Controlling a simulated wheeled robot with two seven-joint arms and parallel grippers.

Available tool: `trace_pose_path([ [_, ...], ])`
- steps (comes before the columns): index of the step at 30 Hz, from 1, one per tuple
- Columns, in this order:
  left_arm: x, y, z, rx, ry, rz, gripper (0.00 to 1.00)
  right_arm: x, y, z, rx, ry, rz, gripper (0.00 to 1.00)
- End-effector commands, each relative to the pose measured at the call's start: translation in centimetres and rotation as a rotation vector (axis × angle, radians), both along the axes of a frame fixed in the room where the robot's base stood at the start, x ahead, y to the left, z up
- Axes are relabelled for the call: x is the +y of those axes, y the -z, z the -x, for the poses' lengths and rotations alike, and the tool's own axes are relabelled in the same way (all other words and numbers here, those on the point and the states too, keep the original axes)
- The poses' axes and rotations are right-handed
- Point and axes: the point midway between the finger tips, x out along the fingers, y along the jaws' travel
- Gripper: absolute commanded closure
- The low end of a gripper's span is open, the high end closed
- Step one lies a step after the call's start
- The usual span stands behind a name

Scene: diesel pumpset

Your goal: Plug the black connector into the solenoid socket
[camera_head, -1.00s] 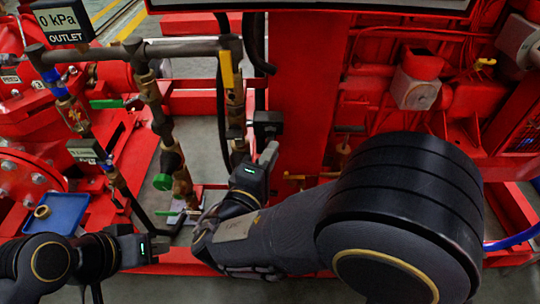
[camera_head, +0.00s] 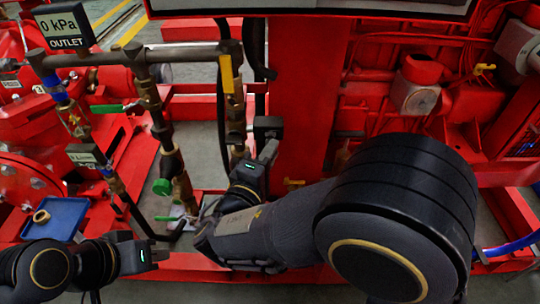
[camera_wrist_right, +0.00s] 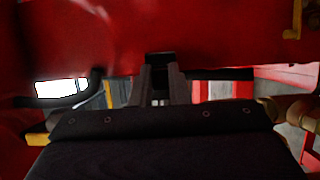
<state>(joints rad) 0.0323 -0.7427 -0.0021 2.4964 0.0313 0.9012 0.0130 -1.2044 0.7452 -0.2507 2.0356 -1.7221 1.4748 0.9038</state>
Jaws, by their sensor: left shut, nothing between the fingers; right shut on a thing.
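My right gripper (camera_head: 268,151) reaches up beside the vertical pipes, in front of the red frame post. In the right wrist view its two fingers (camera_wrist_right: 160,88) are shut on the black connector (camera_wrist_right: 160,58), which shows dark between the tips against a red surface. In the head view a black block (camera_head: 267,127) shows just above these fingertips; I cannot tell whether it is the connector, the solenoid or both. The socket is not clearly visible, and I cannot tell whether the connector touches it. My left gripper (camera_head: 158,252) is shut and empty at the lower left.
Brass pipes with a green-handled valve (camera_head: 162,187) stand left of my right gripper. A black hose (camera_head: 222,110) runs beside them. A blue tray (camera_head: 62,212) with a brass ring (camera_head: 41,216) lies at the left. The red post (camera_head: 300,100) stands close on the right.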

Motion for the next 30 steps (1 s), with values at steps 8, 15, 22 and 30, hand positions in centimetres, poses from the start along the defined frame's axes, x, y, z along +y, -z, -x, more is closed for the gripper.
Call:
trace_pose_path([
  [8,0.0,0.1,0.0,0.000,0.000,0.000,1.00,0.0,0.0,-0.7,-0.001,0.000,0.000,1.00],
  [15,0.0,0.1,0.0,0.000,0.000,0.000,1.00,0.0,0.0,-0.7,-0.001,0.001,-0.001,0.73],
  [22,0.0,0.1,0.0,0.000,0.000,0.000,1.00,0.0,0.0,-0.7,-0.001,0.000,-0.001,0.59],
  [30,0.0,-0.2,0.0,0.000,0.000,0.000,1.00,0.5,-0.1,0.3,-0.001,-0.003,0.000,0.59],
])
